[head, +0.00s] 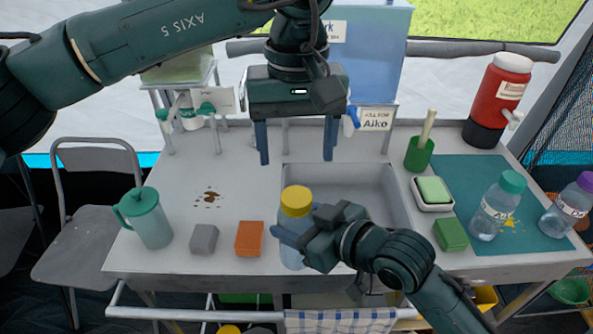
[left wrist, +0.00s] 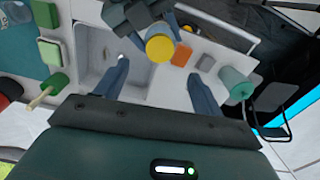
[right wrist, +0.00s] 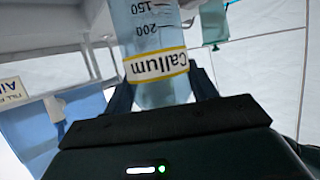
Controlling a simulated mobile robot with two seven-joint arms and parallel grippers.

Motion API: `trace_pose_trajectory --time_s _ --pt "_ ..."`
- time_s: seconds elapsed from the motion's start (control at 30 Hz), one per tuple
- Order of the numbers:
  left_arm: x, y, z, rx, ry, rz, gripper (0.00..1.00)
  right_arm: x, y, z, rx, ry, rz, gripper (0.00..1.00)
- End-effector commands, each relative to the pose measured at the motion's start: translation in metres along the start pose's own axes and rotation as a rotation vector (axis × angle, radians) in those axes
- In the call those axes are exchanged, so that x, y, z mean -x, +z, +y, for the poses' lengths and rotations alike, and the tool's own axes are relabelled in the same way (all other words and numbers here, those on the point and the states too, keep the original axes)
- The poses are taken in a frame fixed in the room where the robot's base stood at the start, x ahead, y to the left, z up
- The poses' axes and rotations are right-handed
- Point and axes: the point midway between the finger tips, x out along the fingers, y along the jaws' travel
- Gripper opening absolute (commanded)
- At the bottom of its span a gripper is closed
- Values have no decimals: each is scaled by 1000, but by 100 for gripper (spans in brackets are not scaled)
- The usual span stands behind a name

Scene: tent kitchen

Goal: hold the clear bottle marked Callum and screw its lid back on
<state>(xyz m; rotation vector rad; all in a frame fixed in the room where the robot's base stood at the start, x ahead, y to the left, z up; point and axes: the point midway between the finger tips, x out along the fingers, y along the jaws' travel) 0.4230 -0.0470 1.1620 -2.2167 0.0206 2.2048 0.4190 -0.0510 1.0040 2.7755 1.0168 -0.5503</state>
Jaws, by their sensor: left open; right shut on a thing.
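The clear bottle marked Callum (right wrist: 160,93) is upright in my right gripper (head: 300,245), which is shut on its lower body, near the front edge of the sink. Its yellow-edged label and volume marks show in the right wrist view. The yellow lid (head: 296,201) sits on top of the bottle; how tightly it sits cannot be told. My left gripper (head: 296,160) is open and empty, pointing down above the lid and apart from it. In the left wrist view the lid (left wrist: 160,47) shows beyond and between the open fingers.
The sink basin (head: 385,195) lies behind the bottle. An orange block (head: 249,239), a grey block (head: 204,239) and a teal jug (head: 150,220) stand left. Bottles with teal (head: 497,205) and purple (head: 570,205) lids, a green sponge (head: 433,190) and a green block (head: 450,234) are right.

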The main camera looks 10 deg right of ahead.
Motion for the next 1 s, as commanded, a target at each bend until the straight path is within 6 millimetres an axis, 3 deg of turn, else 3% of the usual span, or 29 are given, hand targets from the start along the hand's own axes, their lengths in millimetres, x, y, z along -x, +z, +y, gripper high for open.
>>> trace_pose_trajectory --time_s 0.1,0.3,0.87,1.0 --pt "19 0 0 -1 0 2 68 0 0 0 0 0 1 0" --pt "32 0 0 -2 0 -1 68 0 0 0 0 0 1 0" --pt "31 1 1 -1 3 -5 68 0 0 0 0 0 1 0" --pt "20 12 11 14 72 -79 68 0 0 0 0 0 1 0"
